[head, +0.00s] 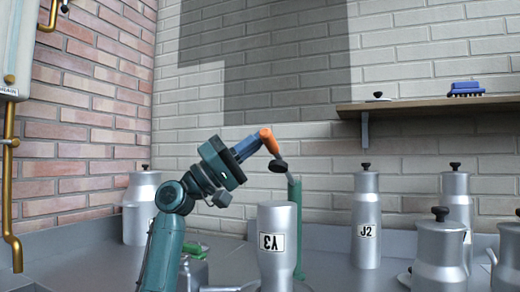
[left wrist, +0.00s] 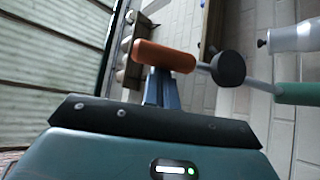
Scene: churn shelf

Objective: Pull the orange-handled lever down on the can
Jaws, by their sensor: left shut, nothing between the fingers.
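The orange handle (head: 268,141) slants at the upper end of the lever, with a dark round joint (head: 278,165) below it, above the can marked Y3 (head: 278,220). A green post (head: 295,220) stands just behind the can. My left gripper (head: 258,142) is shut and empty, its blue fingertips at the handle's left side. In the left wrist view the orange handle (left wrist: 165,56) lies across the ends of the blue fingers (left wrist: 160,80); whether they touch is unclear. The dark joint (left wrist: 228,68) and green post (left wrist: 298,93) are to its right. My right gripper is out of view.
A can marked J2 (head: 367,215) and other lidded cans stand at the right. Another can (head: 140,205) stands behind my left arm.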

